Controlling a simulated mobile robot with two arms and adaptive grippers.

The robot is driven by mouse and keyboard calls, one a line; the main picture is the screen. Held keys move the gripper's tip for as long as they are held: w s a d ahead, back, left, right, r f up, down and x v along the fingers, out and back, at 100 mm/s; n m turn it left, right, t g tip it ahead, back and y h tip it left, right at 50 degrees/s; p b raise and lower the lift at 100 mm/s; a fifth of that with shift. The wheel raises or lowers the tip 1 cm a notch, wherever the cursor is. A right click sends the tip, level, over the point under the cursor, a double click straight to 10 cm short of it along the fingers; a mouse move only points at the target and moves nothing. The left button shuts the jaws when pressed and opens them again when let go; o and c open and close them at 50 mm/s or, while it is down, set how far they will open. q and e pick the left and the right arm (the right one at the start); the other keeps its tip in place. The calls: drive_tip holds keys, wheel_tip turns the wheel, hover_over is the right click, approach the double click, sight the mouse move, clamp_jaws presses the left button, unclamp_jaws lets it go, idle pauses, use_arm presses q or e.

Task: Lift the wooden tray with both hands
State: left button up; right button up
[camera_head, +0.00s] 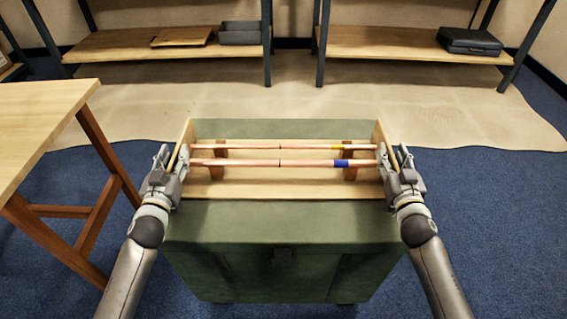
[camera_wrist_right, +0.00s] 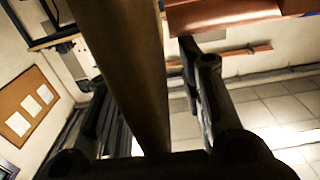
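The wooden tray (camera_head: 225,188) is a pale, shallow tray with raised end walls, lying level on the green chest. Two copper pipes lie across it on brown wooden supports: a rear pipe with a yellow band (camera_head: 260,147) and a front pipe with a blue band (camera_head: 255,163). My left gripper (camera_head: 174,160) is open at the tray's left end wall, its fingers apart around the wall. My right gripper (camera_head: 393,160) is open at the right end wall. In the right wrist view the wall (camera_wrist_right: 120,60) stands between its fingers (camera_wrist_right: 155,105), with gaps beside it.
The green chest (camera_head: 285,225) stands on blue carpet. A wooden table (camera_head: 35,115) is close on the left. Behind, shelves hold a flat wooden board (camera_head: 182,37), a grey box (camera_head: 240,33) and a dark case (camera_head: 469,41). The carpet at right is clear.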

use_arm(q)
clamp_jaws()
use_arm(e)
clamp_jaws()
use_arm(q)
drive_tip(key=shift+r, duration=0.2)
use_arm(e)
drive_tip(key=shift+r, duration=0.15)
